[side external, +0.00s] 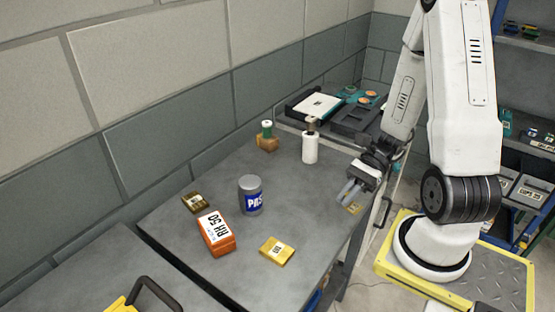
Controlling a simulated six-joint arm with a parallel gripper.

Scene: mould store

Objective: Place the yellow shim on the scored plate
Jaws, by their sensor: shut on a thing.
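My gripper (347,194) is low over the right side of the grey table, its fingers pointing down and to the left. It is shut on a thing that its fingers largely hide. A small yellow piece (354,208) shows just below the fingers near the table's right edge; I take it to be the yellow shim, but whether it touches the table is unclear. A flat yellow block with a white label (277,250) lies at the front of the table, apart from my gripper. I cannot make out which thing is the scored plate.
An orange RH 50 box (217,236), a grey jar with a blue label (250,195), a dark yellow labelled block (195,202), a white bottle (310,148) and a green-and-white spool on a brown block (266,144) stand on the table (300,200). Dark trays (355,118) lie behind.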

